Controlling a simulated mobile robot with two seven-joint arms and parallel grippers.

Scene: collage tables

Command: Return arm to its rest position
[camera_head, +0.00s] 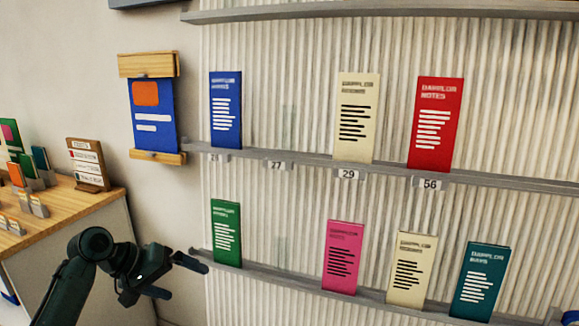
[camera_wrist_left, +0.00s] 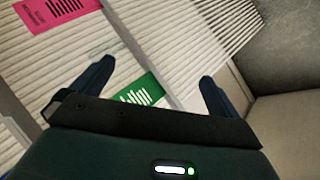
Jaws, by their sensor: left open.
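My left arm comes in from the lower left in the head view. Its left gripper (camera_head: 178,277) is open and empty, in front of the wall to the left of the green booklet (camera_head: 226,234). In the left wrist view the two fingers of the left gripper (camera_wrist_left: 153,85) are spread wide. The green booklet (camera_wrist_left: 136,96) shows beyond them, partly hidden by the gripper body, and I see no contact.
A ribbed wall has an upper shelf (camera_head: 393,172) with blue (camera_head: 226,110), cream (camera_head: 356,117) and red (camera_head: 435,124) booklets. The lower shelf (camera_head: 290,283) holds green, pink (camera_head: 343,257), cream (camera_head: 411,269) and teal (camera_head: 480,281) ones. A wooden-topped cabinet (camera_head: 90,202) stands left.

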